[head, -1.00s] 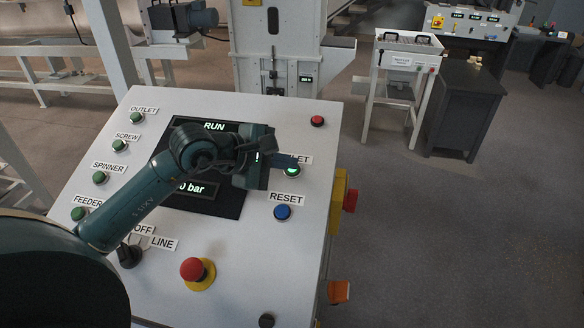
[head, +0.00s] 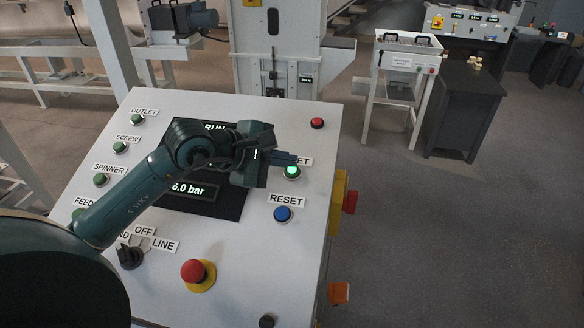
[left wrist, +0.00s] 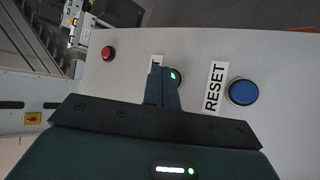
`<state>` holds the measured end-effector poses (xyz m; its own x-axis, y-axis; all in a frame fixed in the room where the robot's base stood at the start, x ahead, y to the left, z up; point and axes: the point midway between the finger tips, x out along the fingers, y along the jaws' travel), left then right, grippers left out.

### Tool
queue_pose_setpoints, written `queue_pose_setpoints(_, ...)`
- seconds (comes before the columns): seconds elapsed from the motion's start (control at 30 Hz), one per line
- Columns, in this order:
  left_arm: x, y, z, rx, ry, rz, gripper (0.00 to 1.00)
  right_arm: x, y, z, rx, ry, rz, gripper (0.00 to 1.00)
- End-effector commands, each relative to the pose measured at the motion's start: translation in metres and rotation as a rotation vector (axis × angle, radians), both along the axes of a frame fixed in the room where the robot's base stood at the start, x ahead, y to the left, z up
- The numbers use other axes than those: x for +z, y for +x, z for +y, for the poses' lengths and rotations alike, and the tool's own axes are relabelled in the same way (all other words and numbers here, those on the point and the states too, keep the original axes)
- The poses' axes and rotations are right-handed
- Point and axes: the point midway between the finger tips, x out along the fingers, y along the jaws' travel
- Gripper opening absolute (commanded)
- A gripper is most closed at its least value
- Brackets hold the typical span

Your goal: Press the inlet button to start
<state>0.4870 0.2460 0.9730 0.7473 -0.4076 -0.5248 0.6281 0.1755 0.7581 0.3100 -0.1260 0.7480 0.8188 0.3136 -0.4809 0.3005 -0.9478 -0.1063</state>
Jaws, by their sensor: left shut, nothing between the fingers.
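The green inlet button (head: 292,172) is on the right side of the sloped control panel (head: 300,245), glowing bright green. Its label is mostly covered by my gripper, with only the last letters showing. My left gripper (head: 296,160) is shut and empty, its fingertips just above the button in the head view. In the left wrist view the fingertips (left wrist: 160,72) overlap the left side of the green button (left wrist: 177,78). I cannot tell whether they touch it. My right gripper is not in view.
The blue RESET button (head: 282,214) sits just below the inlet button. A red button (head: 317,123) is above, and a red emergency stop (head: 193,271) on yellow is lower down. Green buttons line the left edge. A screen (head: 233,205) shows 6.0 bar. Open floor lies right.

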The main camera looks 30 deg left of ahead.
Motion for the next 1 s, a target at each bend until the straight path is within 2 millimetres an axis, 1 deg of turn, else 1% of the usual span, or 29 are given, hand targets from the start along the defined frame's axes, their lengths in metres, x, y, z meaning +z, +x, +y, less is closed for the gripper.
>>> queue_pose_setpoints(0.13,0.001,0.000,0.000,0.000,0.001,-0.001,0.00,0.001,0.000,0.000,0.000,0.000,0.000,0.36)
queue_pose_setpoints(0.23,0.007,-0.002,-0.001,-0.001,0.000,-0.003,0.00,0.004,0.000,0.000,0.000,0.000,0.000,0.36)
queue_pose_setpoints(0.6,0.041,-0.013,-0.003,-0.001,0.001,-0.002,0.00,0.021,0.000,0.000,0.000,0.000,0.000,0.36)
queue_pose_setpoints(0.7,0.047,-0.015,-0.004,-0.001,0.001,-0.002,0.00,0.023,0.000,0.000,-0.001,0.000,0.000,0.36)
queue_pose_setpoints(1.0,0.047,-0.016,-0.004,0.000,0.001,-0.001,0.00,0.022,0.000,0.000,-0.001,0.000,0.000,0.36)
